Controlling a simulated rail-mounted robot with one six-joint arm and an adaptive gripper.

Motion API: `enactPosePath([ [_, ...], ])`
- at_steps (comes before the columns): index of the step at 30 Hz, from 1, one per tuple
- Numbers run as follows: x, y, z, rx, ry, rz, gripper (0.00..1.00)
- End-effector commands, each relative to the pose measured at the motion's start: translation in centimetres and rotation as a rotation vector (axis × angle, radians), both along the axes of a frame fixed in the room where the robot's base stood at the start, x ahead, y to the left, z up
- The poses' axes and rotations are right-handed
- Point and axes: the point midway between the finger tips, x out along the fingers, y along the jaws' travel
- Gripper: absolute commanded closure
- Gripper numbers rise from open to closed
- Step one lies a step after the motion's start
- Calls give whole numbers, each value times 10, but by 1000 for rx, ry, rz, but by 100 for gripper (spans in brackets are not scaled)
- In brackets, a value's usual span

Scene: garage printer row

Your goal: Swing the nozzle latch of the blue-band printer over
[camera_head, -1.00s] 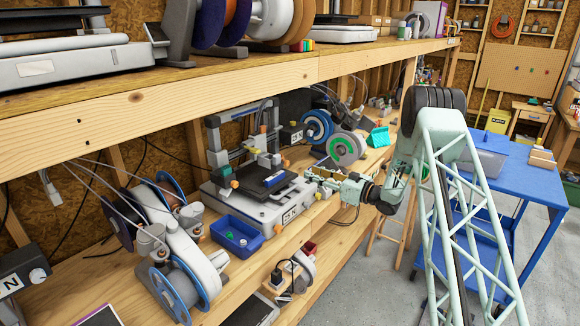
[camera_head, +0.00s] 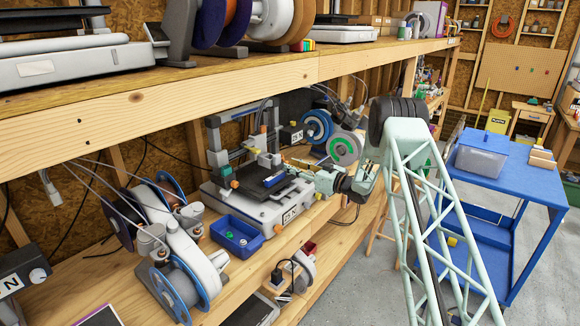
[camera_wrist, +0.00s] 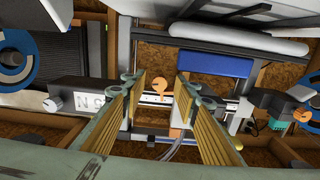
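The printer (camera_head: 262,216) stands on the lower bench, with a dark bed, an upright grey frame and small orange parts. In the wrist view a blue panel (camera_wrist: 213,63) shows above centre; I cannot tell whether it is the printer's band. A small orange lever-like piece (camera_wrist: 161,86) lies in the picture between my fingertips, perhaps the nozzle latch. My gripper (camera_head: 292,164) reaches in from the right at the printer's head. In the wrist view my gripper (camera_wrist: 160,82) is open, its fingers apart on either side of the orange piece. Contact cannot be told.
A blue bin (camera_head: 237,237) with small parts sits in front of the printer. Spools (camera_head: 343,149) stand behind my gripper. A dark labelled box (camera_wrist: 82,93) is near my left-hand finger in the wrist view. The upper shelf (camera_head: 190,88) overhangs the bench.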

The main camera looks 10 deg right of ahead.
Motion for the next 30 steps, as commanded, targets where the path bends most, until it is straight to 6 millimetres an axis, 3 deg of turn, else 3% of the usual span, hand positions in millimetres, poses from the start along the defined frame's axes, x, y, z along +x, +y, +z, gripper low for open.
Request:
enactPosePath([
  [16, 9, 8, 0, 1, -1, 0, 72],
  [24, 9, 8, 0, 1, -1, 0, 96],
  [30, 9, 8, 0, -2, -3, 0, 96],
])
